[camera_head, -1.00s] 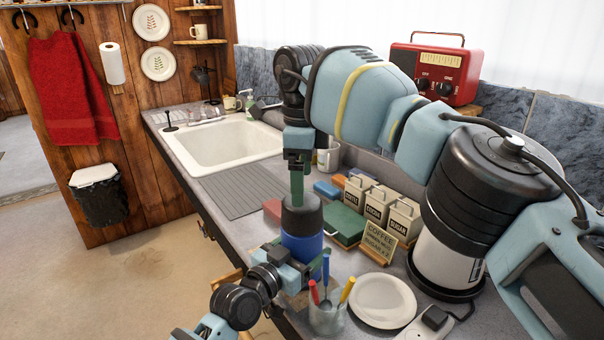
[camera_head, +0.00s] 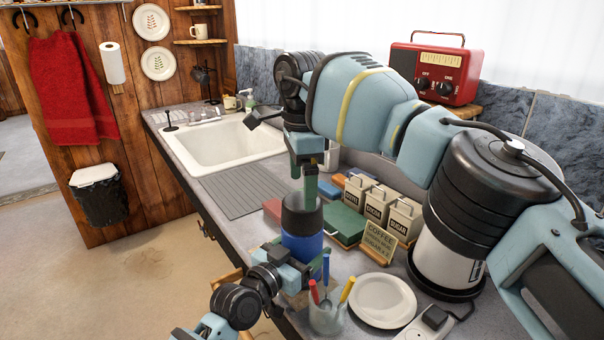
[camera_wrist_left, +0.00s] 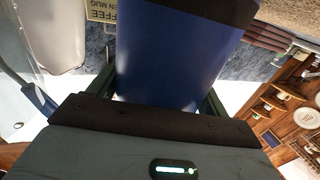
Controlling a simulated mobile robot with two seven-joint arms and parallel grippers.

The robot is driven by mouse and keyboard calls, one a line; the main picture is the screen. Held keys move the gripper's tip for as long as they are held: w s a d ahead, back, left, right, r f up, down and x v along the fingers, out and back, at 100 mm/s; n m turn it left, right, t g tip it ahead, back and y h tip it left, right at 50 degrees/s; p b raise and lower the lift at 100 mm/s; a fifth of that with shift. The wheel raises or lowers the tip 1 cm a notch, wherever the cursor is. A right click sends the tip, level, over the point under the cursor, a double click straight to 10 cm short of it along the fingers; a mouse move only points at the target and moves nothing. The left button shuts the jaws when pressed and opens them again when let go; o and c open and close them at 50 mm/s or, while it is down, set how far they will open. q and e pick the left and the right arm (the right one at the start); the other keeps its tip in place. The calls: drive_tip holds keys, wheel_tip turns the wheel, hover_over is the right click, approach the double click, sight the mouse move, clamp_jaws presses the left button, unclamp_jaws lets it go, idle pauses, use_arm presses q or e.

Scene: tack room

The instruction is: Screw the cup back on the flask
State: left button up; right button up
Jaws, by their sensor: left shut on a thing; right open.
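The blue flask (camera_head: 302,245) stands upright on the counter beside the pen glass. Its black cup (camera_head: 301,217) sits upside down on top; I cannot tell how far it is threaded. My left gripper (camera_head: 306,266) is shut on the blue flask body, low down. The left wrist view shows the blue body (camera_wrist_left: 170,55) between its fingers, with the dark cup (camera_wrist_left: 205,10) at the top edge. My right gripper (camera_head: 304,190) points straight down over the cup, open, its fingertips at the cup's upper part. Whether they touch the cup is hard to see.
A glass with colored-handled tools (camera_head: 327,318) and a white plate (camera_head: 382,300) stand close right of the flask. The ribbed drainboard (camera_head: 243,191) is clear.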

sight(302, 199)
drive_tip(key=shift+f, duration=3.45)
drive_tip(key=c, duration=1)
drive_tip(key=m, duration=0.4)
drive_tip(key=shift+m, duration=0.4)
drive_tip(key=m, duration=0.4)
drive_tip(key=shift+m, duration=0.3)
drive_tip(key=m, duration=0.4)
drive_tip(key=shift+m, duration=0.3)
drive_tip(key=m, duration=0.4)
drive_tip(key=shift+m, duration=0.3)
drive_tip(key=o, duration=1.1)
drive_tip(key=shift+o, duration=0.2)
